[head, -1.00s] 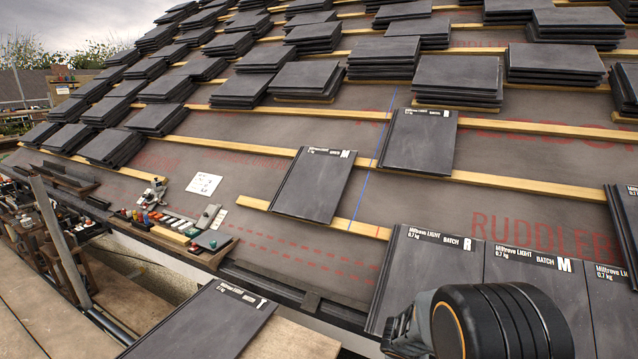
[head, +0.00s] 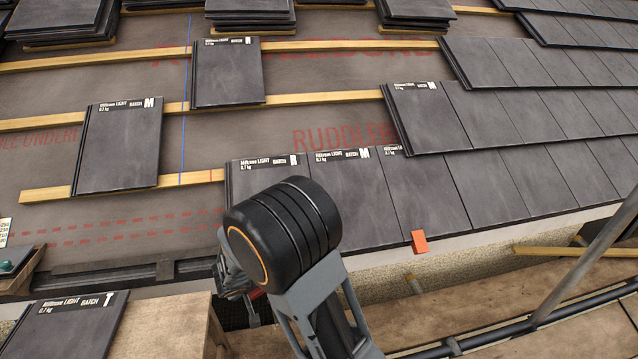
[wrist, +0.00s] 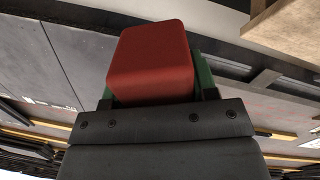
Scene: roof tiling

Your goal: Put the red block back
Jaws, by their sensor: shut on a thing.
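In the wrist view the red block (wrist: 152,58) sits between the green-edged fingers of my gripper (wrist: 155,88). My gripper is shut on it. In the head view my wrist joint hides most of my gripper (head: 238,285) and nearly all of the block. My gripper is near the eave, left of the lower tile row and right of the loose batch T tile. I cannot tell its height. Part of the tool tray (head: 28,272) shows at the left edge, with a green-topped item in it.
A loose tile (head: 65,325) lies on a board (head: 165,325) at lower left. An orange piece (head: 419,242) is at the eave edge of the laid tiles (head: 480,190). A scaffold pole (head: 590,260) stands at right. Two tiles (head: 120,145) rest separately on the battens.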

